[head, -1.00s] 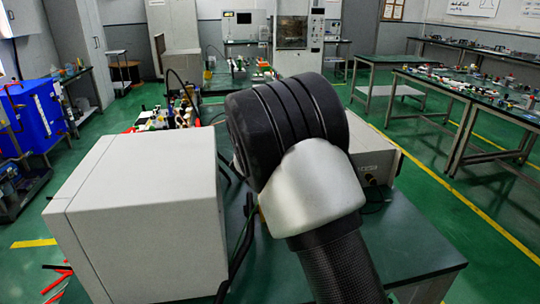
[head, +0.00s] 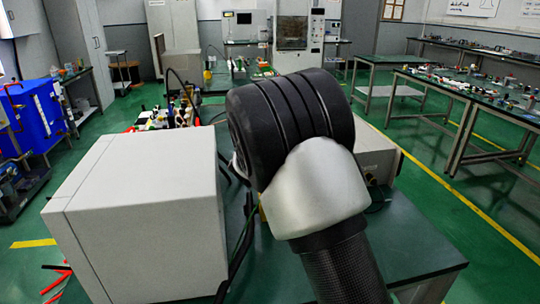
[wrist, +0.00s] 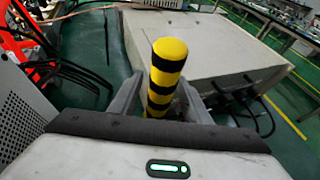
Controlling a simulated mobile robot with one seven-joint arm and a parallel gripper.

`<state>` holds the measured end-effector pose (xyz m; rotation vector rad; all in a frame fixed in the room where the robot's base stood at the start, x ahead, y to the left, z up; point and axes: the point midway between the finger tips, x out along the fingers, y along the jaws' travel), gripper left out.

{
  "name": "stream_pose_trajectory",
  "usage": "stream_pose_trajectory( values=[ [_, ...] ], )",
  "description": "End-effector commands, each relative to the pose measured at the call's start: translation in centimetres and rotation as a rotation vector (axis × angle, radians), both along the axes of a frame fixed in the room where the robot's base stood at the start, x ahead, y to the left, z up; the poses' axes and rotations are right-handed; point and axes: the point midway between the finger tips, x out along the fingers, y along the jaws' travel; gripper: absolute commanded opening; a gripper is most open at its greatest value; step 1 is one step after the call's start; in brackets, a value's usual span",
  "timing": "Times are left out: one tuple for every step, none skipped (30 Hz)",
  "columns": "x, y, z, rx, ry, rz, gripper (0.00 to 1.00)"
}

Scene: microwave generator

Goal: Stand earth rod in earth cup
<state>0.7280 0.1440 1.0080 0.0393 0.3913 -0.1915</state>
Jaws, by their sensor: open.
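The earth rod (wrist: 166,66), a yellow and black striped cylinder, stands in the middle of the wrist view, its rounded yellow top towards the camera. My gripper (wrist: 160,100) is open, with one finger on each side of the rod; I cannot tell whether either finger touches it. The rod's lower end is hidden behind my gripper body. In the head view my own arm hides the gripper and most of that spot. I cannot make out the earth cup in either view.
A large pale box (head: 140,215) stands on the green bench (head: 420,245) left of my arm. Another grey box (wrist: 215,45) with black plugs and cables lies just beyond the rod. Black cables (wrist: 70,68) and red parts are at left. The bench's front right is clear.

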Motion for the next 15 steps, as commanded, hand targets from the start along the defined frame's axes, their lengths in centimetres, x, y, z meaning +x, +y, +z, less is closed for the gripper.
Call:
stream_pose_trajectory(
  values=[
    [-0.8,0.2,0.4,0.002,0.0,0.001,0.43],
    [-1.3,0.4,0.7,0.002,0.0,0.002,0.43],
    [-2.0,0.6,1.0,0.002,0.0,0.003,0.43],
    [-2.6,0.6,1.3,0.003,-0.001,0.002,0.43],
    [-3.2,0.7,1.5,0.003,-0.001,0.002,0.43],
    [-4.0,0.9,1.9,0.003,-0.001,0.002,0.43],
    [-4.6,1.0,2.1,0.002,0.0,0.002,0.43],
    [-5.2,1.2,2.4,0.002,-0.001,0.003,0.43],
    [-6.0,1.3,2.7,0.002,0.0,0.004,0.43],
    [-6.5,1.4,3.0,0.002,-0.001,0.003,0.43],
    [-7.0,1.5,3.2,0.002,-0.001,0.002,0.43],
    [-7.7,1.6,3.4,0.003,-0.001,0.002,0.43],
    [-8.1,1.6,3.6,0.002,0.0,0.002,0.43],
    [-8.5,1.7,3.8,0.002,-0.001,0.002,0.43],
    [-8.9,1.8,3.9,0.001,-0.001,0.003,0.43]
  ],
)
